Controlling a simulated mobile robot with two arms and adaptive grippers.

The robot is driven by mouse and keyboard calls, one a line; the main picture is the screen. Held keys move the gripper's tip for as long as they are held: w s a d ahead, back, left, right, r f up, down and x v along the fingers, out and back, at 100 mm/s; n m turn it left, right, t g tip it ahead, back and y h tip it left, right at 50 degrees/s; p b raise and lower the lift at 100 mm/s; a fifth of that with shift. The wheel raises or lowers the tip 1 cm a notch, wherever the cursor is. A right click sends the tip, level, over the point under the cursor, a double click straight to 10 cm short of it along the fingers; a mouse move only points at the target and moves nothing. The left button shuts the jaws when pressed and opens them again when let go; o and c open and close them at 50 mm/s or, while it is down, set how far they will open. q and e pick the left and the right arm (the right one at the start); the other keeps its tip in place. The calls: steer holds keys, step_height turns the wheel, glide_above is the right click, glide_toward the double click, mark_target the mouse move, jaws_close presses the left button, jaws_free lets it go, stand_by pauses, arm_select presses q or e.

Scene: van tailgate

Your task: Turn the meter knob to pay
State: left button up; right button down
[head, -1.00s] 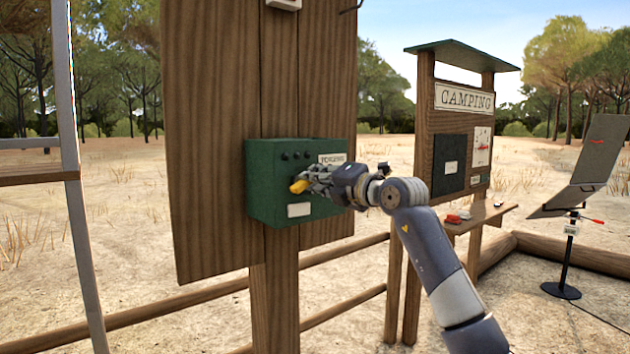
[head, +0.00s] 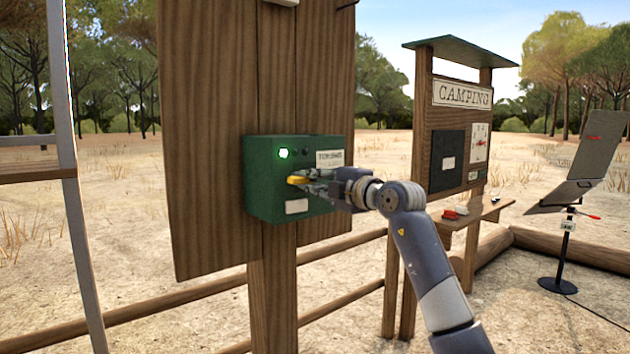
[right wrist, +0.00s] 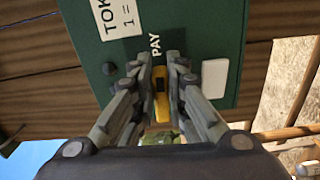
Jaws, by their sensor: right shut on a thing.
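The green meter box (head: 262,200) is mounted on the brown plank board. A green lamp (head: 284,153) glows at its upper left, with dark round lamps beside it. My right gripper (head: 300,180) is at the front of the box, shut on the yellow knob (head: 296,180). In the right wrist view the yellow knob (right wrist: 161,90) sits between the two fingers of the gripper (right wrist: 161,80), near the word PAY on the green box (right wrist: 180,25). My left gripper is not in view.
A CAMPING notice board (head: 462,95) with a shelf (head: 470,214) stands to the right. A tilted panel on a black stand (head: 565,255) is at the far right. A ladder-like frame (head: 62,150) stands at the left. Wooden rails run low behind the post.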

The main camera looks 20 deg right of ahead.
stand_by(0.3)
steer(key=c, duration=1.6)
jaws_free()
steer(key=v, duration=1.2)
steer(key=shift+w+f, duration=0.1)
